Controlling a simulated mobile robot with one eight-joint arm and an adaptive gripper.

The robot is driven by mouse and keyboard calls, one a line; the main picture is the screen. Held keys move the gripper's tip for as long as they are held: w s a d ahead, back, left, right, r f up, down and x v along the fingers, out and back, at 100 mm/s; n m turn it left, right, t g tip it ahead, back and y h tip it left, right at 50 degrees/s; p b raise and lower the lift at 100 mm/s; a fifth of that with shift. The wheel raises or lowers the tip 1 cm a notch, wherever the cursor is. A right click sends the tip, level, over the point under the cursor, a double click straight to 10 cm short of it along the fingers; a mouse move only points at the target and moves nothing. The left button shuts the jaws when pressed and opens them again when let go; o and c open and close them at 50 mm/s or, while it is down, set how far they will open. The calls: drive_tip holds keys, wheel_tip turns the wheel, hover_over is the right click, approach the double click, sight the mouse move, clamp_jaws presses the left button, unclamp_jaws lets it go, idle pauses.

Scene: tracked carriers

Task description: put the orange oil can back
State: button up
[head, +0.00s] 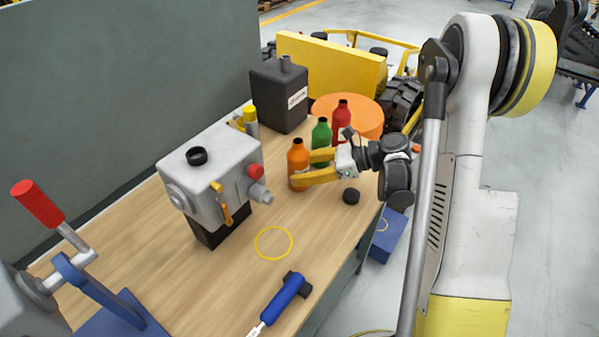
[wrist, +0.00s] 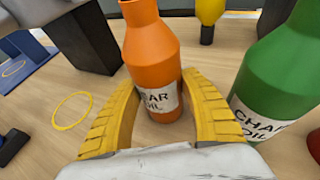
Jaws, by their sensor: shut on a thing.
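The orange oil can (head: 298,157) is a bottle with a dark neck, standing upright on the wooden workbench (head: 318,228). My gripper (head: 305,166) reaches in from the right with its yellow fingers around the can's body. In the wrist view the orange can (wrist: 152,55) sits between the two curved fingers (wrist: 157,105), and its white label is partly hidden. A green bottle (head: 321,137) stands just behind it and a red bottle (head: 341,120) beyond that. The green bottle (wrist: 288,75) is close to the right finger in the wrist view. A yellow ring (head: 273,243) is marked on the bare bench top.
A grey machine (head: 212,168) with red and yellow fittings stands left of the can. A black canister (head: 279,98) is behind.

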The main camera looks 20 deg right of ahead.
drive_tip(key=o, duration=1.4)
drive_tip(key=shift+d+r, duration=0.2)
drive_tip(key=p+v, duration=0.4)
drive_tip(key=v, duration=0.7)
drive_tip(key=s+a+r+n+g+h, duration=0.2)
drive_tip(key=s+a+r+n+h, duration=0.35)
drive_tip(key=a+r+n, duration=0.35)
drive_tip(key=shift+s+a+r+n+t+h, duration=0.1)
drive_tip(key=shift+s+r+n+t+h, duration=0.4)
drive_tip(key=shift+s+n+h, duration=1.1)
drive_tip(key=shift+s+a+r+n+t+h, duration=0.1)
drive_tip(key=shift+s+r+n+t+h, duration=0.5)
drive_tip(key=shift+s+n, duration=1.85)
drive_tip(key=shift+s+a+r+n+t+h, duration=0.1)
drive_tip(key=shift+s+r+n+t+h, duration=0.65)
drive_tip(key=shift+n, duration=2.4)
